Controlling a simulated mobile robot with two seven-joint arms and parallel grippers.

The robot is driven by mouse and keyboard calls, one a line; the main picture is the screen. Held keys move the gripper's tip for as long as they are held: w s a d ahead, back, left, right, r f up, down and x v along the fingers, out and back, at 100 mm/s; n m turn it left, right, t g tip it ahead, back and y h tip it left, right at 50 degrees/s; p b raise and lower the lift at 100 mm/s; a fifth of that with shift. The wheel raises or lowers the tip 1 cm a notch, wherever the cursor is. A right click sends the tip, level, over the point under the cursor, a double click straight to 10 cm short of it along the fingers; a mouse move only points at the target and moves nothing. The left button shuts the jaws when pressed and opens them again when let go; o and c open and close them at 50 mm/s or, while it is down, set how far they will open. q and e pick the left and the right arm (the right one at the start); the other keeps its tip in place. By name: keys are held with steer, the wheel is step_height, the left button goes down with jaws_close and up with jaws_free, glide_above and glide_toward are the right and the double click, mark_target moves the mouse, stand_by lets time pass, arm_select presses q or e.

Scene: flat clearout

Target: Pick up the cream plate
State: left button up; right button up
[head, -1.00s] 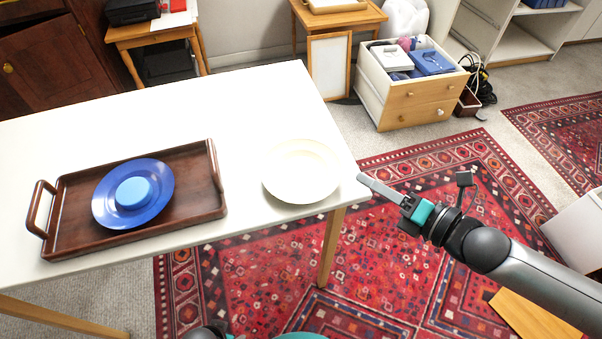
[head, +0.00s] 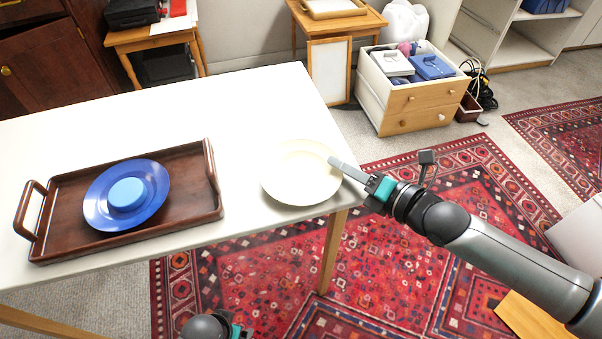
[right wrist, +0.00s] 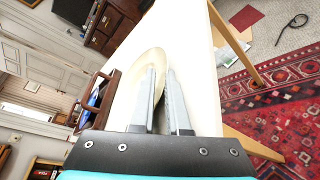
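The cream plate (head: 300,178) lies on the white table near its right front corner. My right gripper (head: 335,163) reaches in from the right, with its fingertips over the plate's right rim in the head view. In the right wrist view the two fingers (right wrist: 162,72) stand apart with a narrow gap, and the plate (right wrist: 145,65) shows beyond and beside them. The rim looks to lie near or between the fingers; contact is not clear. Part of my left arm shows at the bottom edge of the head view, its fingers out of sight.
A brown wooden tray (head: 62,246) stands on the left of the white table (head: 225,115). It holds a blue plate (head: 152,208) with a light blue round object (head: 127,193) on it. The table behind the cream plate is clear. An open drawer box (head: 410,105) stands on the floor beyond.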

jaws_close()
stand_by(0.4)
steer(key=shift+r, duration=0.2)
stand_by(1.2)
steer(key=shift+r, duration=0.15)
arm_select(q)
steer(key=s+a+f+p, duration=0.4)
steer(key=s+f, duration=0.1)
steer(key=s, duration=0.1)
steer(key=shift+a+f, duration=0.25)
steer(key=shift+a, duration=0.1)
arm_select(e)
step_height(320, 180, up, 9)
steer(key=shift+r, duration=0.2)
